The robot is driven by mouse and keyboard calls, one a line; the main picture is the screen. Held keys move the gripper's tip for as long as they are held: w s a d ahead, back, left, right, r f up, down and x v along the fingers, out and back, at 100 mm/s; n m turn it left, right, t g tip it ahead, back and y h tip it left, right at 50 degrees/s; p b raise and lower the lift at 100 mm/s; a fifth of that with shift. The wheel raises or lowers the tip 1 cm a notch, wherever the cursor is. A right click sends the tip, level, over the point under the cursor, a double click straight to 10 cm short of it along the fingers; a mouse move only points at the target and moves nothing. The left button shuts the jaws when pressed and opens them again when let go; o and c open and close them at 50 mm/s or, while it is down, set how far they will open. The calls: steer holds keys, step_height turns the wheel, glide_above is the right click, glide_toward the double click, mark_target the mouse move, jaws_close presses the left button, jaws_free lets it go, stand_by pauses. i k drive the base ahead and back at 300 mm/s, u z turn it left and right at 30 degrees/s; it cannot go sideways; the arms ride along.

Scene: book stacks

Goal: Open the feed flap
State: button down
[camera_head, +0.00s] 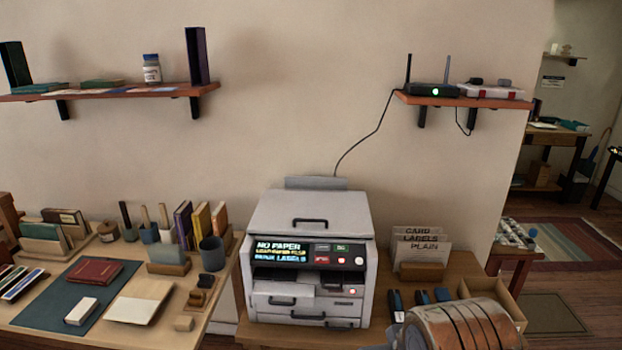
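A grey label printer (255,225) stands on the wooden table at the centre. Its lit display (282,251) reads "NO PAPER" on top, with smaller lines below that end in "LABELS". The top lid (311,212) has a dark handle and looks shut. A narrow grey panel (316,183) stands up behind the lid. Below the display is a dark slot with a grey panel (284,289) and drawers with dark handles. I cannot tell for certain which part is the feed flap. My gripper is out of view; only a copper-coloured part of my arm shows at the lower right.
A holder (421,272) with cards marked "CARD", "LABELS" and "PLAIN" stands right of the printer. An open wooden tray (508,305) lies near my arm. The left desk (187,262) is crowded. A router (432,89) on the right shelf has a cable running down behind the printer.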

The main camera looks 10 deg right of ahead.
mark_target(324, 183)
steer(key=z, duration=0.05)
steer(key=i, duration=1)
steer(key=u, duration=0.05)
